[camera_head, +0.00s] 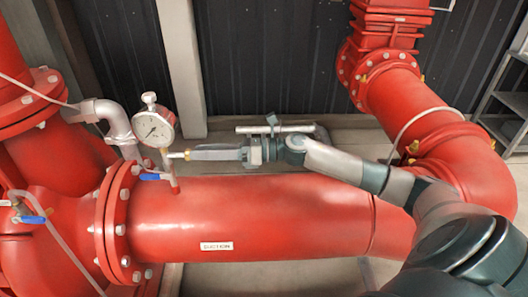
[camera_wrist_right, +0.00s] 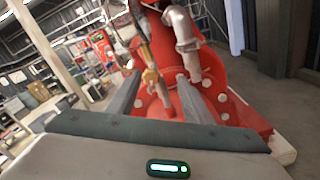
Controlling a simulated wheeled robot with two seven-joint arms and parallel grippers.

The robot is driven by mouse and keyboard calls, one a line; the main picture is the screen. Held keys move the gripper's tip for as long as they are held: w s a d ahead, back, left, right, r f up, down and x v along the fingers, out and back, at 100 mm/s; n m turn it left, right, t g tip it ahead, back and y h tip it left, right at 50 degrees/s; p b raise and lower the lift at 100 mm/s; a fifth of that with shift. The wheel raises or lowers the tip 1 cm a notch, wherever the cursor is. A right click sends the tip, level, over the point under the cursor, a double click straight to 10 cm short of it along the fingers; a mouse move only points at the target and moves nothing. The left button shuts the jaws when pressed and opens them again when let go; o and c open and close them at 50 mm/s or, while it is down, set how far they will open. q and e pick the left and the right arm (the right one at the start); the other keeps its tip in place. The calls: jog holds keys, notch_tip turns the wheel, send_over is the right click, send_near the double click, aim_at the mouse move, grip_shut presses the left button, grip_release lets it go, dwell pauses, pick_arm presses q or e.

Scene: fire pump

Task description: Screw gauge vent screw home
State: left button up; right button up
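A round white pressure gauge (camera_head: 153,126) stands upright on a stem above the red suction pipe in the head view. A pale knob (camera_head: 149,98) sits on top of it. A small brass fitting (camera_head: 176,155) with a pale end sticks out to the right below the dial. I cannot tell for sure which part is the vent screw. My right gripper (camera_head: 192,154) points left at this fitting, its tips close beside it. In the right wrist view, the fingers (camera_wrist_right: 157,80) are spread apart, with brass parts (camera_wrist_right: 150,77) seen between them. Contact is unclear. My left gripper is not in view.
The large red suction pipe (camera_head: 260,225) runs below my right arm. A blue lever (camera_head: 149,177) sits by the gauge stem, and a grey elbow pipe (camera_head: 112,119) stands left of it. A red elbow (camera_head: 440,140) and shelves (camera_head: 508,105) are at the right.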

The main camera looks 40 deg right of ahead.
pick_arm(q)
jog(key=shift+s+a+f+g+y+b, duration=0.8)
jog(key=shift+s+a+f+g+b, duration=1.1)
jog(key=shift+b, duration=1.7)
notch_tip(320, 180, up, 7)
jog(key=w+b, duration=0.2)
jog(key=b, duration=0.1)
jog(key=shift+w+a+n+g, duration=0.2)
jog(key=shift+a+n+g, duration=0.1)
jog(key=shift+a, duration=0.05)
pick_arm(e)
jog(key=v, duration=1.5)
jog(key=shift+s+d, duration=0.25)
jog(key=shift+d, duration=0.05)
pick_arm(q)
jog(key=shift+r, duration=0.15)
